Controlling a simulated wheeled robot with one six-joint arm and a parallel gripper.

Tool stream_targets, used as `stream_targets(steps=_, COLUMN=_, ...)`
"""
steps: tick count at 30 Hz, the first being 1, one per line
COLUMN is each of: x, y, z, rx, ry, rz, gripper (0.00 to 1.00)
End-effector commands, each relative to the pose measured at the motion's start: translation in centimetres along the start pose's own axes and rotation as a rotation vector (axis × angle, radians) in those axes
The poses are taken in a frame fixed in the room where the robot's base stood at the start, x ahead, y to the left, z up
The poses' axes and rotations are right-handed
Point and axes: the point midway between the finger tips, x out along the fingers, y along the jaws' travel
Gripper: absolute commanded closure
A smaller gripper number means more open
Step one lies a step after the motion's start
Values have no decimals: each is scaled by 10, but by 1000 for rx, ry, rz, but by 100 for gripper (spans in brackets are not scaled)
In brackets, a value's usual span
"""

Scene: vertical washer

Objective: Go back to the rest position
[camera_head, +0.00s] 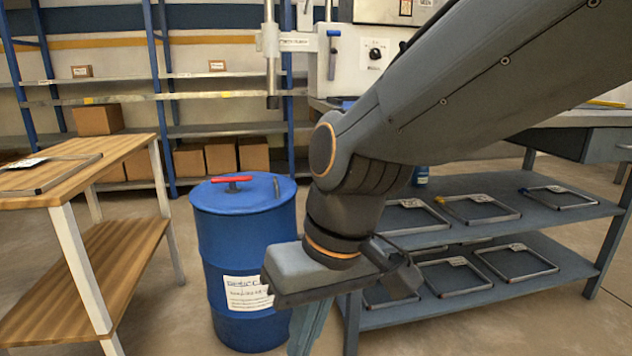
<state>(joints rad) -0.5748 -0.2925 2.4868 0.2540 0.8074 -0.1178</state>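My arm comes in from the upper right and bends down at its wrist, in front of the blue drum and the grey shelf table. My gripper (308,330) points down near the bottom middle of the view. Its blue-grey finger part runs towards the bottom edge, and the tips are hard to make out. I cannot tell whether the fingers are open or shut. No held object shows. The arm hides part of the machine and the table behind it.
A blue drum (225,270) with a red handle stands just left of my gripper. A wooden table (120,155) with a frame is at the left. A grey two-level table (540,225) holding several metal frames is at the right. Blue shelving (160,90) with boxes lines the back.

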Motion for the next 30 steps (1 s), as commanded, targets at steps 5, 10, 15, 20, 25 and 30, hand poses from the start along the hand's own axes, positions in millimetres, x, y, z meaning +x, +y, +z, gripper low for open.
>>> stream_targets(steps=5, x=13, y=-11, z=26, rx=-33, ry=-43, rz=27, gripper=100)
stream_targets(steps=10, x=23, y=-17, z=47, rx=-58, ry=-76, rz=54, gripper=100)
stream_targets(steps=15, x=6, y=-12, z=43, rx=-27, ry=-71, rz=62, gripper=100)
stream_targets(steps=20, x=-6, y=-7, z=42, rx=-4, ry=-70, rz=70, gripper=100)
stream_targets(steps=25, x=-24, y=-2, z=41, rx=28, ry=-70, rz=81, gripper=100)
stream_targets(steps=30, x=-52, y=7, z=40, rx=76, ry=-70, rz=97, gripper=100)
